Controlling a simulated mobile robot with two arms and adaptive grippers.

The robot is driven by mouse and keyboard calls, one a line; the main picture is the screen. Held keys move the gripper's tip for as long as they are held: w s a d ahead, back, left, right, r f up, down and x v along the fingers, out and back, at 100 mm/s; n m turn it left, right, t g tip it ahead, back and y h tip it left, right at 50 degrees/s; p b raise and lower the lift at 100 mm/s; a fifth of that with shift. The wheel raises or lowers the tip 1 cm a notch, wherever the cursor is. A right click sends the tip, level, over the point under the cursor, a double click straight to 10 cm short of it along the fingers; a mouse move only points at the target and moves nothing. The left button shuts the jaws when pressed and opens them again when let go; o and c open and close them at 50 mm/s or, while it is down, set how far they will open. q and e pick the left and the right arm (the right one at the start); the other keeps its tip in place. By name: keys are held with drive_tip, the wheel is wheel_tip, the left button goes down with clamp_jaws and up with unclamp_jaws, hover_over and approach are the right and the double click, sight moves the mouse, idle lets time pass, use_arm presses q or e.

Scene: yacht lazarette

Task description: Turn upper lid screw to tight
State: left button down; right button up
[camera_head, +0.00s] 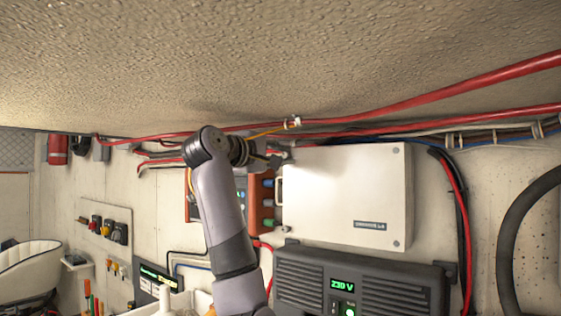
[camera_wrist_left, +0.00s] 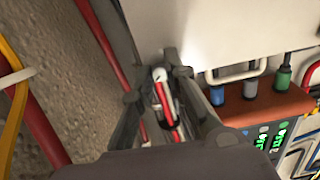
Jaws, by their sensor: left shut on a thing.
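The white lid (camera_head: 340,195) of a wall box has round screws at its corners. The upper lid screw at its upper left corner is mostly hidden by my left gripper (camera_head: 277,159). In the left wrist view my left gripper (camera_wrist_left: 168,72) has its fingertips close together at the edge of the white lid (camera_wrist_left: 215,30), shut on the small pale screw (camera_wrist_left: 158,74) there. A red and white strip shows between the fingers below it; I cannot tell what it is. How far the screw is turned does not show. My right gripper is out of view.
Red cables (camera_head: 420,97) run along the wall just above the lid. An orange panel with coloured plugs (camera_wrist_left: 250,108) is beside the box. A dark unit reading 230 V (camera_head: 350,280) is below it. A thick black hose (camera_head: 512,235) curves at the right.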

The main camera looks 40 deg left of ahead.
use_arm(q)
drive_tip(key=m+b, duration=0.1)
drive_tip(key=m, duration=0.3)
drive_tip(key=shift+f+m, duration=0.15)
drive_tip(key=shift+m, duration=2.05)
drive_tip(key=c, duration=1.6)
unclamp_jaws()
drive_tip(key=shift+w, duration=0.1)
drive_tip(key=shift+o, duration=0.2)
drive_tip(key=s+d, duration=0.1)
drive_tip(key=s, duration=1.1)
drive_tip(key=shift+d, duration=0.15)
